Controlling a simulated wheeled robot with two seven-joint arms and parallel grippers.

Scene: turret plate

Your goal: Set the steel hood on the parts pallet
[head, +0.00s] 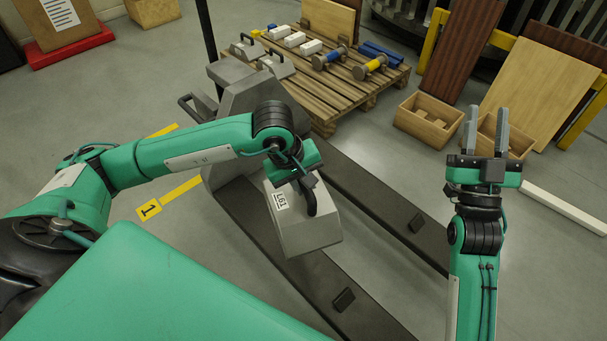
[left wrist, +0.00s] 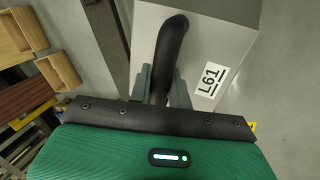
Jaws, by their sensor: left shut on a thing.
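The steel hood (head: 306,234) is a grey box with a black handle and a white label reading L61. My left gripper (head: 308,190) is shut on its handle, and the hood hangs slightly tilted over the dark forks of a pallet truck. In the left wrist view the handle (left wrist: 168,50) sits between the fingers, with the hood (left wrist: 215,35) beyond. The parts pallet (head: 330,97) is wooden and stands behind, bearing several parts. My right gripper (head: 485,135) is open and empty at the right, fingers pointing up.
The pallet truck's forks (head: 365,195) run below the hood. On the pallet are grey handled blocks (head: 275,64), white blocks (head: 294,40), spools (head: 370,67) and blue bars (head: 381,52). Wooden boxes (head: 428,120) stand right of it, near leaning boards (head: 535,90). The pallet's front part shows bare slats.

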